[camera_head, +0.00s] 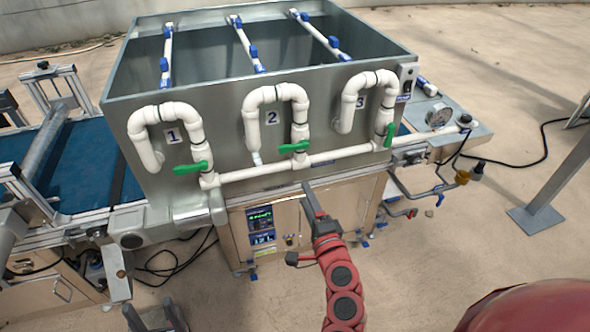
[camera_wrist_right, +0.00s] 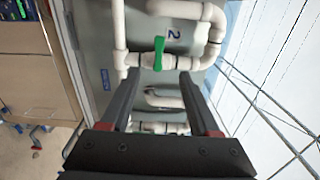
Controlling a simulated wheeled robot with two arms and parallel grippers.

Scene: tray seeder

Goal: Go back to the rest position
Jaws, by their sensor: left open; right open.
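My right gripper (camera_head: 312,199) is at the end of the red arm, in front of the panel below pipe 2. In the right wrist view its two fingers (camera_wrist_right: 158,88) are apart, with nothing held between them. The green handle of valve 2 (camera_head: 293,147) lies beyond the fingertips, and it also shows in the right wrist view (camera_wrist_right: 159,53). My left gripper (camera_head: 151,311) is at the bottom left edge of the head view, fingers apart and empty. It is partly cut off by the frame.
The grey metal tank (camera_head: 235,185) carries white pipes marked 1, 2 and 3. Valve 1's green handle (camera_head: 190,168) lies near level; valve 3's (camera_head: 389,135) stands near upright. A blue conveyor (camera_head: 85,165) is at left. A metal post (camera_head: 560,185) stands at right.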

